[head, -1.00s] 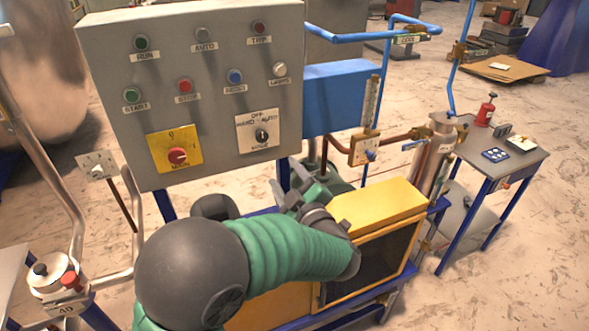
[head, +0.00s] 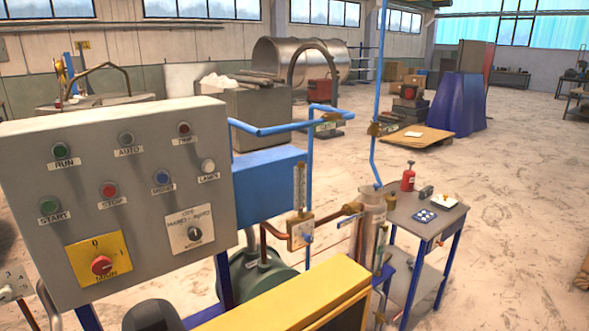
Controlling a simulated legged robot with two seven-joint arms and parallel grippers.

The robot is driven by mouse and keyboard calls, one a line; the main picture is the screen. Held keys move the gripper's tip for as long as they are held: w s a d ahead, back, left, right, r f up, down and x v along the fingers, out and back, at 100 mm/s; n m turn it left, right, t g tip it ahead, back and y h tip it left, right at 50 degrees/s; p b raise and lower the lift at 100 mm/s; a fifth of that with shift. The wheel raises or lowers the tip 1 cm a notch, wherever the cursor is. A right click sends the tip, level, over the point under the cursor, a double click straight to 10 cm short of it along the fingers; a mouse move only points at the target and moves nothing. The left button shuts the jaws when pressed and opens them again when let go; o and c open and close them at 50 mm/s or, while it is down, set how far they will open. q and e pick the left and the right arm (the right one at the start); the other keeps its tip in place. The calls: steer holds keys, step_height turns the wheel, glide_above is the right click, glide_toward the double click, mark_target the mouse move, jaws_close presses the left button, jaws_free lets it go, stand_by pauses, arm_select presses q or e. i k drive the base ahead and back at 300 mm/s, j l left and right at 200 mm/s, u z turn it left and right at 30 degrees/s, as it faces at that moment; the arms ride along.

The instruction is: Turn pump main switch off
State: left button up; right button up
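The pump main switch (head: 101,265) is a red rotary knob on a yellow plate (head: 84,250), at the lower left of the grey control panel (head: 130,220). The plate reads 0 above the knob, 1 to its right and MAIN below. The knob's grip seems to lie roughly level, towards the 1, but it is too small to be certain. Nothing covers the switch. Neither of my grippers shows in the head view now.
The panel also carries several coloured buttons and lamps and a black mode selector (head: 194,234). A yellow box (head: 290,300) stands below right. Blue pipes (head: 290,128) and a small side table (head: 432,212) are further right. Open floor lies beyond.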

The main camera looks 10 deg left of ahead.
mark_target(102, 266)
steer(key=u, duration=1.35)
